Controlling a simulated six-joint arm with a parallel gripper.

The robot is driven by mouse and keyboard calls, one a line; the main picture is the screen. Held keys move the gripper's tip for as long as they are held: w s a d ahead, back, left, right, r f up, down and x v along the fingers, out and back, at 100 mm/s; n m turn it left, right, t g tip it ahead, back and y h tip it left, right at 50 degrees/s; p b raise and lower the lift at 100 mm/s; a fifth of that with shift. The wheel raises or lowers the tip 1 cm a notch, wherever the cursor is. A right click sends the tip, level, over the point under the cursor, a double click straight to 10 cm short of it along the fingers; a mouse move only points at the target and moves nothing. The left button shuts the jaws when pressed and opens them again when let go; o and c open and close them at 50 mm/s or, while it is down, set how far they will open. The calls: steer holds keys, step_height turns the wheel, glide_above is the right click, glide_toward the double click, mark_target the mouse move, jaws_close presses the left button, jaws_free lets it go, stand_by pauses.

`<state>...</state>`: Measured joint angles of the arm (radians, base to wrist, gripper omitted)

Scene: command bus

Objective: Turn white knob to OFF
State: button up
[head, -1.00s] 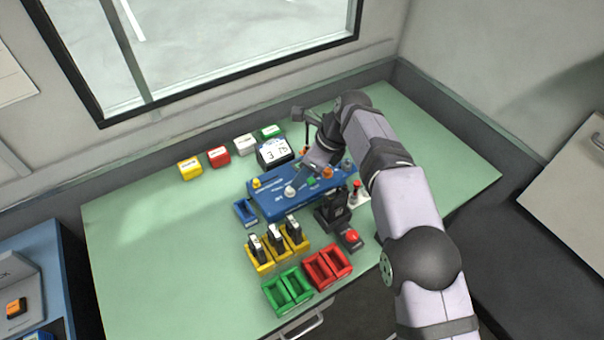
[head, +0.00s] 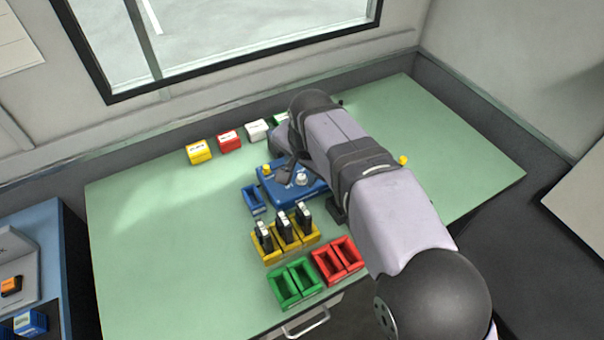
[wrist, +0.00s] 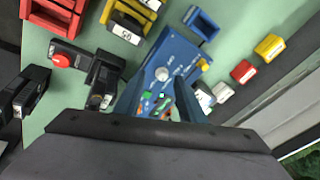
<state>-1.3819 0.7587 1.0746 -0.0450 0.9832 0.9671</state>
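The white knob (head: 301,179) stands on the blue panel (head: 272,190), near its front edge in the head view. In the wrist view the white knob (wrist: 162,74) sits on the blue panel (wrist: 178,50), just beyond my fingertips and apart from them. My gripper (wrist: 158,98) is open and empty, its two dark fingers spread over the panel's far part with small coloured controls between them. In the head view my arm hides the gripper's fingertips and the right part of the panel. The OFF marking is too small to read.
Yellow trays (head: 269,251) with upright dark modules, green trays (head: 284,287) and red trays (head: 327,266) stand in front of the panel. A small blue tray (head: 253,200) is beside it. Coloured blocks (head: 199,152) line the back. The table's left side (head: 150,240) is clear.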

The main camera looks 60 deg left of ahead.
mark_target(302, 177)
steer(key=n, duration=0.6)
steer(key=w+a+n, duration=0.1)
steer(key=n, duration=0.1)
steer(key=shift+a+r+n+t+y, duration=0.1)
steer(key=shift+r+n+t+y, duration=0.05)
steer(key=shift+n+t+y, duration=0.2)
steer(key=shift+w, duration=0.1)
steer(key=shift+p+x, duration=0.9)
steer(key=shift+x, duration=2.75)
jaws_close()
